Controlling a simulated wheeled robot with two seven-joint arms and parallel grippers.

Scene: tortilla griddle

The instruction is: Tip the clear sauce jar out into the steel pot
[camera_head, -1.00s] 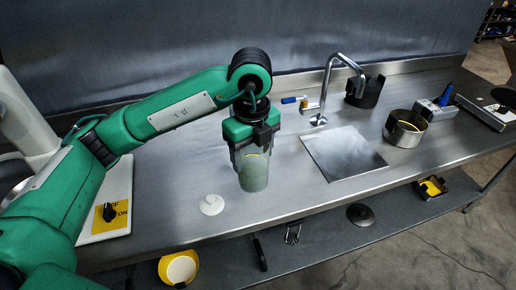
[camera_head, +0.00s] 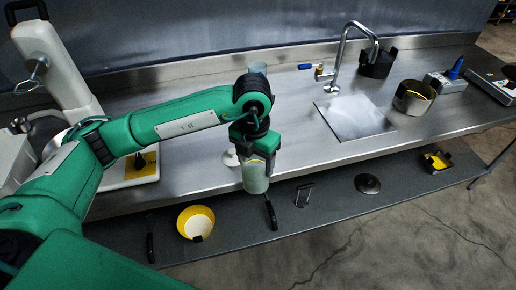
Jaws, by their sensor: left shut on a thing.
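The clear sauce jar (camera_head: 256,181) holds a pale green filling and hangs upright below my left gripper (camera_head: 256,160), which is shut on it. In the picture the jar overlaps the front edge of the counter. The steel pot (camera_head: 404,103), a round open pot with yellow showing inside, stands on the right part of the counter, well to the right of the jar and apart from it. My right gripper is not in view.
A tall tap (camera_head: 338,62) rises behind a bright square steel panel (camera_head: 350,118), between jar and pot. A black holder (camera_head: 378,66) and a blue-handled tool (camera_head: 455,68) stand near the pot. A white disc (camera_head: 230,158) lies partly hidden behind the gripper. A yellow bowl (camera_head: 196,222) is on the lower shelf.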

